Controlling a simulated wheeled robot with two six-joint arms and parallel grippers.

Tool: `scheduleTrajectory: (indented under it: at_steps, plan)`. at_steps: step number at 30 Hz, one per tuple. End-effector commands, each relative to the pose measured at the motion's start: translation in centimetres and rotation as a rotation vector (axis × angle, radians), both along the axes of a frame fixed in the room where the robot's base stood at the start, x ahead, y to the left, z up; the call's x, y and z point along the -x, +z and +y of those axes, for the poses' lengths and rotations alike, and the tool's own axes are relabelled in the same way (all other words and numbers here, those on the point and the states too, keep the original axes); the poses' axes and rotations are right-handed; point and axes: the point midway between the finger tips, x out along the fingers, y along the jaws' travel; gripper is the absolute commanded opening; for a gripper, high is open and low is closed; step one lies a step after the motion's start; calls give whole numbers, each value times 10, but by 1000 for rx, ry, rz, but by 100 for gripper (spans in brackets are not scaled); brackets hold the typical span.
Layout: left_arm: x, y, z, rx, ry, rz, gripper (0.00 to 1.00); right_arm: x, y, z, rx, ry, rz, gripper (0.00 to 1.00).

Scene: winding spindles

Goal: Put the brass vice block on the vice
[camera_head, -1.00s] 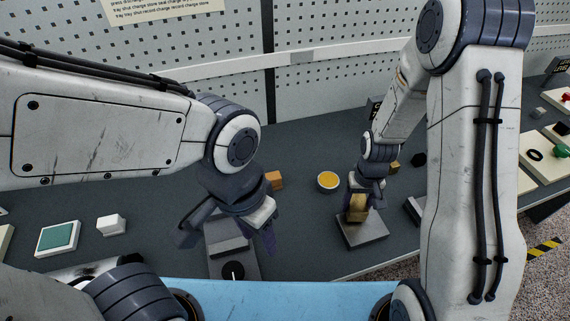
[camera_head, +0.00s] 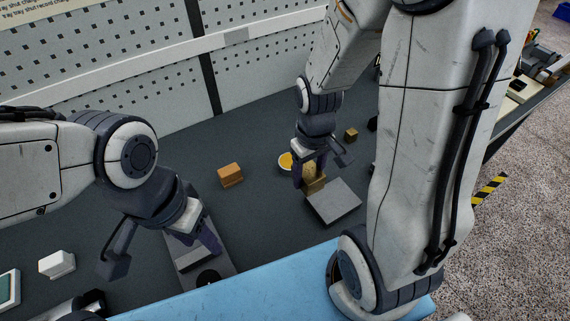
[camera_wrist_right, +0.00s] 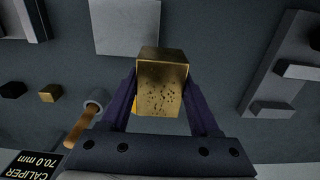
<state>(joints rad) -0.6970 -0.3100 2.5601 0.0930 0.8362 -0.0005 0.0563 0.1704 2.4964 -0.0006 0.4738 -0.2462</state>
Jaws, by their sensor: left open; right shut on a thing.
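The brass vice block (camera_head: 313,178) is between the fingers of my right gripper (camera_head: 317,170), at the back left edge of a pale plate. In the right wrist view the speckled brass block (camera_wrist_right: 162,80) fills the space between the fingertips, and my right gripper (camera_wrist_right: 162,95) is shut on it. The vice appears to be the grey fixture (camera_head: 188,262) at the front left, partly hidden by my left gripper. It also shows at the right of the wrist view (camera_wrist_right: 262,85). My left gripper (camera_head: 160,248) is open and empty, its fingers spread above and beside this fixture.
A pale square plate (camera_head: 340,205) lies near the right gripper. A yellow-filled bowl (camera_head: 285,161) stands behind the block. An orange-brown block (camera_head: 231,174) lies between the arms, and a small brass cube (camera_head: 351,133) lies further right. A white block (camera_head: 57,264) is far left.

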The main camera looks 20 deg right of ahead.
Motion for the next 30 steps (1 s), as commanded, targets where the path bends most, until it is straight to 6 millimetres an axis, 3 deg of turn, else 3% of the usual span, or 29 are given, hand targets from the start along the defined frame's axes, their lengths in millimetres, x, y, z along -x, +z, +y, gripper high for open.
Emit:
scheduleTrajectory:
  at_steps: [5,12,18,24,30]
  plan:
    - [0,3,0,0,0,0,50,-17,-13,13,0,10,5,0]
    - [0,12,0,0,0,0,50,-60,-43,42,1,7,3,0]
    - [0,18,0,0,0,0,50,-86,-61,59,0,4,2,0]
    - [0,20,0,0,1,0,50,-93,-71,64,0,2,1,0]
    - [0,26,0,0,1,0,50,-92,-97,63,1,1,3,0]
